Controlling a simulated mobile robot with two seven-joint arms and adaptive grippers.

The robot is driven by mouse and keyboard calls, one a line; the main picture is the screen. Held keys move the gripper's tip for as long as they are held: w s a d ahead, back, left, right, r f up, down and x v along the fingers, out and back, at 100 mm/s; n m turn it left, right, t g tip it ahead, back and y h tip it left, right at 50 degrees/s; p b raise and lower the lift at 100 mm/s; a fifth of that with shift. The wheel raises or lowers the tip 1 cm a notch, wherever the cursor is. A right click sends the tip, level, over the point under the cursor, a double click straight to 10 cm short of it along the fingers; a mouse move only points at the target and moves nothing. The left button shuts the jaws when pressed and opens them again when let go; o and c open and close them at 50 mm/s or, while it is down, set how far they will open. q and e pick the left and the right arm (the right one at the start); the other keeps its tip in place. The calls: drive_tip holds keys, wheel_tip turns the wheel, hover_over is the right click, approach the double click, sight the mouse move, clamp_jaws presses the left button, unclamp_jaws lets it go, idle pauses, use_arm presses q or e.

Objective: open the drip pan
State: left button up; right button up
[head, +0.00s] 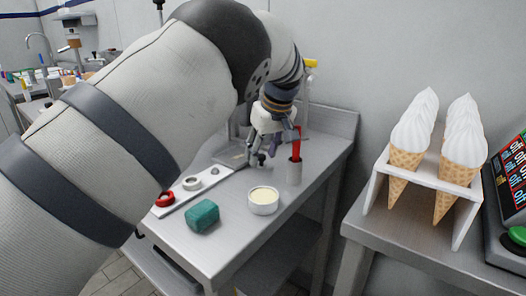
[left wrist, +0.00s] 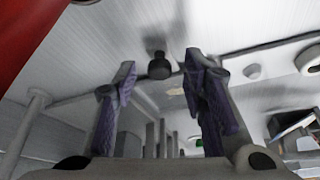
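My left gripper (head: 262,152) is over the far part of the grey metal table, partly hidden by its own arm in the head view. In the left wrist view its two purple-padded fingers (left wrist: 165,80) are spread apart with nothing held between them. A dark round knob (left wrist: 159,66) shows past the fingertips, between them in the picture; touching cannot be confirmed. I cannot clearly make out the drip pan; my arm covers much of the area around the gripper. My right gripper is not in view.
A rack (head: 374,190) of ice cream cones stands at right.

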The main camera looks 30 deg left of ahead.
use_arm(q)
drive_tip(key=v, duration=1.2)
